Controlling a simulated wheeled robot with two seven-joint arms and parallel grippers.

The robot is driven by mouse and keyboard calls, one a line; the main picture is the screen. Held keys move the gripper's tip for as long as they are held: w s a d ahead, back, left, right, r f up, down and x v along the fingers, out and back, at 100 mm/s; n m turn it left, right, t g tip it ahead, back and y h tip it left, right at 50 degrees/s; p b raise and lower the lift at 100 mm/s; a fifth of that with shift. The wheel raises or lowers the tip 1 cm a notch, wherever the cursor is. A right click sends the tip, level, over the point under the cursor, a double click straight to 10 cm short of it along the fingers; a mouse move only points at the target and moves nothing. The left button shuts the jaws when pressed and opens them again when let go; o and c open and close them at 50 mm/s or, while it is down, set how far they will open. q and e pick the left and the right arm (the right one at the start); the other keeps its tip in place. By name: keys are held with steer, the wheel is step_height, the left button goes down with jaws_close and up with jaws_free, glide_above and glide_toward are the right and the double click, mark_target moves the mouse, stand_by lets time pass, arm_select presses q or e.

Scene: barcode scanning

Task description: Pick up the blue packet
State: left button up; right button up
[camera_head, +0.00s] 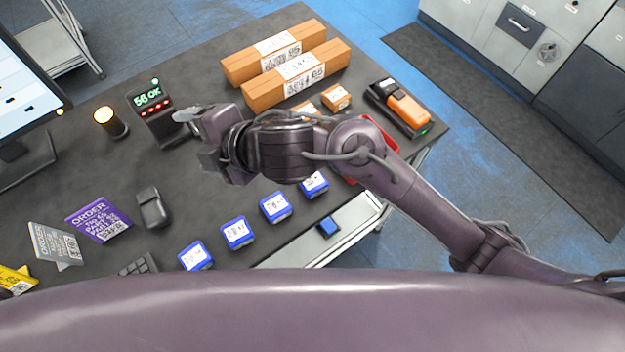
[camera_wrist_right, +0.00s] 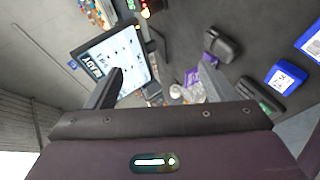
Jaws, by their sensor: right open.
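Several blue packets with white labels lie in a slanting row on the dark table, among them one at the near end (camera_head: 196,256), then others (camera_head: 237,233), (camera_head: 275,207) and (camera_head: 314,184). The farthest is partly hidden by my right arm. Another small blue packet (camera_head: 329,227) lies lower down, beyond the table's edge. My right gripper (camera_head: 196,138) is open and empty above the table, left of and beyond the row, touching none of them. In the right wrist view, two blue packets (camera_wrist_right: 287,77) show at the right, outside the fingers. My left gripper is not in view.
Long cardboard boxes (camera_head: 297,75), small boxes (camera_head: 336,97) and an orange scanner on its cradle (camera_head: 404,105) stand at the far right. A red tray (camera_head: 386,132) is mostly hidden by my arm. A display (camera_head: 155,105), lamp (camera_head: 109,121), black device (camera_head: 152,207) and order cards (camera_head: 98,218) are left.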

mark_target(312, 180)
steer(key=s+d+f+n+g+h, duration=0.25)
steer(key=f+n+g+h, duration=0.2)
steer(key=f+n, duration=0.65)
steer(key=w+d+n+h, duration=0.1)
steer(key=d, duration=0.1)
steer(key=d+f+n+h, duration=0.1)
steer(key=d, duration=0.2)
steer(key=w+d+f+n+h, duration=0.1)
steer(key=d, duration=0.1)
steer(key=shift+w+d+g, duration=0.3)
steer(key=shift+g, duration=0.05)
steer(key=w+d+h, duration=0.1)
steer(key=d, duration=0.1)
steer(key=w+d+h, duration=0.1)
steer(key=d, duration=0.2)
steer(key=w+d+n+h, duration=0.1)
steer(key=d, duration=0.2)
steer(key=shift+w+d+h, duration=0.25)
steer(key=shift+w, duration=0.15)
steer(key=shift+f, duration=0.9)
steer(key=f+p, duration=0.2)
steer(key=f, duration=0.1)
steer(key=f+p, duration=0.1)
steer(key=f, duration=0.1)
steer(key=shift+w+a, duration=0.2)
steer(key=shift+a, duration=0.1)
steer(key=shift+f, duration=0.35)
steer(key=c, duration=1.2)
steer(key=shift+o, duration=0.2)
steer(key=shift+r, duration=0.1)
